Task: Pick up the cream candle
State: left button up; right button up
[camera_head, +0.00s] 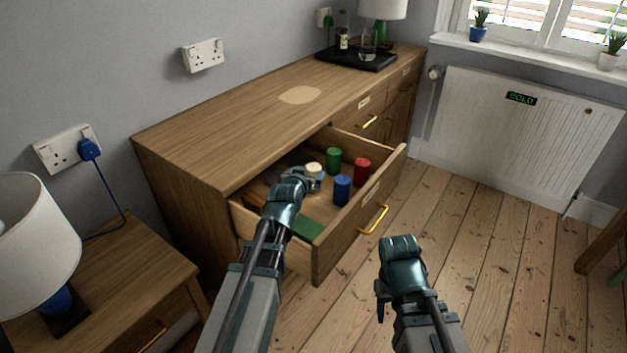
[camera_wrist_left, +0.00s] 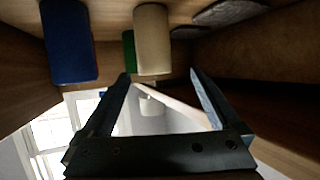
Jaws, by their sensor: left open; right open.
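The cream candle (camera_head: 314,168) stands in the open drawer (camera_head: 352,222), its lower part hidden behind my left gripper (camera_head: 311,180). In the left wrist view the cream candle (camera_wrist_left: 152,38) shows just beyond the open fingertips of my left gripper (camera_wrist_left: 160,76), nearer the left finger in the picture. I see no contact, and nothing is held. My right gripper (camera_head: 383,290) is open and empty, over the floor in front of the drawer.
A green candle (camera_head: 333,160), a blue candle (camera_head: 342,190) and a red candle (camera_head: 361,171) stand close by in the drawer. The green (camera_wrist_left: 129,48) and blue (camera_wrist_left: 68,40) ones also show in the left wrist view. Flat grey items (camera_wrist_left: 230,11) lie nearby. The drawer walls surround my left gripper.

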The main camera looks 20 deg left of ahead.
aim_at(312, 170)
pick_arm(q)
jog(key=x, duration=0.1)
jog(key=b+x, duration=0.1)
jog(key=x, duration=0.3)
jog(key=shift+w+d+b, duration=0.15)
jog(key=shift+d+b, duration=0.25)
jog(key=shift+r, duration=0.1)
grip_shut()
